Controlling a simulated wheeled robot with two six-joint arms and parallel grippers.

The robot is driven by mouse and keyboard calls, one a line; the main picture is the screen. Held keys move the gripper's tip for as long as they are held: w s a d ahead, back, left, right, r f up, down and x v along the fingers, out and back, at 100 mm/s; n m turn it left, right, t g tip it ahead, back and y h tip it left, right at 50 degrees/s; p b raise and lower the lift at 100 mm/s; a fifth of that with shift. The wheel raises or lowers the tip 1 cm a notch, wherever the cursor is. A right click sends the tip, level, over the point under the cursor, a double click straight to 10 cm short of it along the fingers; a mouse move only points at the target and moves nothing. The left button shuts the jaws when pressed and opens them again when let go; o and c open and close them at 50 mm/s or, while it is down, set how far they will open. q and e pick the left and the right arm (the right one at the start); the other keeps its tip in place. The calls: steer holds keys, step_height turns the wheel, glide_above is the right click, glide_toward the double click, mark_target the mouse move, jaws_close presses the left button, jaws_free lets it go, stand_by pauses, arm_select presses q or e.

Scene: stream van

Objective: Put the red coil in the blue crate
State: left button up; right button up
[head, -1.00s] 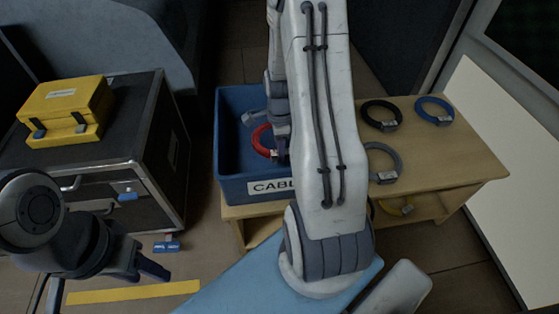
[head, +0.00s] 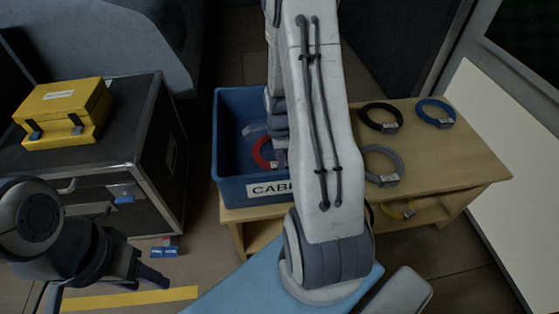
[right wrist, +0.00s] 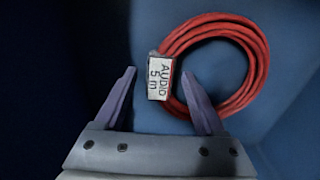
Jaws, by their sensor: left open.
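The red coil (head: 263,152) lies inside the blue crate (head: 229,188), partly hidden by my right arm in the head view. In the right wrist view the red coil (right wrist: 255,55) rests on the crate's blue floor, with its white "AUDIO 5 m" tag (right wrist: 160,78) facing up. My right gripper (right wrist: 159,74) is over the crate with its fingers spread, one on each side of the tag, and grips nothing. In the head view it is mostly hidden behind its arm. My left gripper (head: 148,264) is open and empty at the lower left, away from the crate.
A wooden table (head: 455,160) bears a black coil (head: 381,127), a blue coil (head: 435,121) and a grey coil (head: 396,160). A yellow coil (head: 398,211) is on its lower shelf. A yellow case (head: 60,112) stands on a black flight case (head: 105,155) at left.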

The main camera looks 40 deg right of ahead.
step_height(320, 180, up, 12)
steer(key=p, duration=0.5)
steer(key=w+a+r+n, duration=0.1)
steer(key=a+r+n, duration=0.1)
steer(key=a+n, duration=0.25)
steer(key=a+r+n, duration=0.3)
steer(key=a, duration=0.3)
steer(key=s+a+r+n, duration=0.3)
steer(key=s+a+n, duration=0.1)
steer(key=a+n, duration=0.6)
steer(key=s+a+r+n+y, duration=0.1)
steer(key=s+a+r+n, duration=0.3)
steer(key=s+a+n, duration=0.6)
steer(key=s+n, duration=0.3)
steer(key=n, duration=0.1)
steer(key=shift+s+a, duration=0.2)
steer(key=shift+a, duration=0.05)
